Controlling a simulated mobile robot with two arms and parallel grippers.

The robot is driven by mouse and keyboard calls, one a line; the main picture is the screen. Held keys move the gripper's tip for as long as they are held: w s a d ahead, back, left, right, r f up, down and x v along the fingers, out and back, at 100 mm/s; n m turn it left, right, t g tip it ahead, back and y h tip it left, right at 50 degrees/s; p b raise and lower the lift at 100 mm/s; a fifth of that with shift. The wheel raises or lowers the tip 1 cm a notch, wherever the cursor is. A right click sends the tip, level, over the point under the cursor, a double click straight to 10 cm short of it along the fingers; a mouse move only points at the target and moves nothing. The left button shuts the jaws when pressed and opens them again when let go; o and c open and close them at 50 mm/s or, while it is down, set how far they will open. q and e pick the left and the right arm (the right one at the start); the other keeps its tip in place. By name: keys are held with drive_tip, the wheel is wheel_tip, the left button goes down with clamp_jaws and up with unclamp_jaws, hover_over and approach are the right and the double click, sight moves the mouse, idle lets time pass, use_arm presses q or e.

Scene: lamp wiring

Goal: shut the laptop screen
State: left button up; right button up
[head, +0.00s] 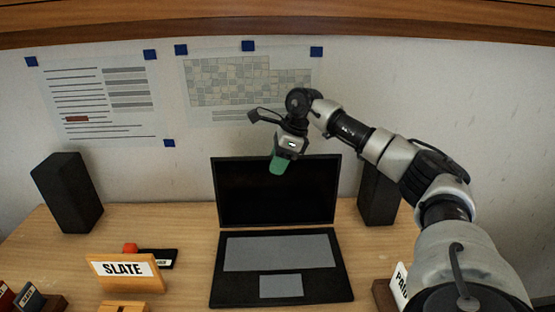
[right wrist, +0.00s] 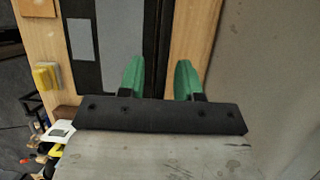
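The black laptop stands open on the desk, with its dark screen (head: 277,195) raised and its base (head: 231,288) flat, showing a grey keyboard area. My right gripper (head: 278,166) is at the top edge of the screen, its green fingertips overlapping that edge in the head view. In the right wrist view my right gripper (right wrist: 160,70) has its two green fingers apart with nothing held between them. The laptop base (right wrist: 122,45) lies beyond them, and the screen is seen nearly edge-on. Whether a finger touches the screen I cannot tell. My left gripper is out of view.
A black speaker (head: 67,193) stands at left, another (head: 377,195) at right, partly behind my arm. A SLATE sign (head: 124,271) stands left of the laptop, with a red item (head: 130,248) behind it. A second sign (head: 399,285) is partly hidden by my arm.

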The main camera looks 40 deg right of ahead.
drive_tip(key=shift+f, duration=0.1)
clamp_jaws()
idle(0.3)
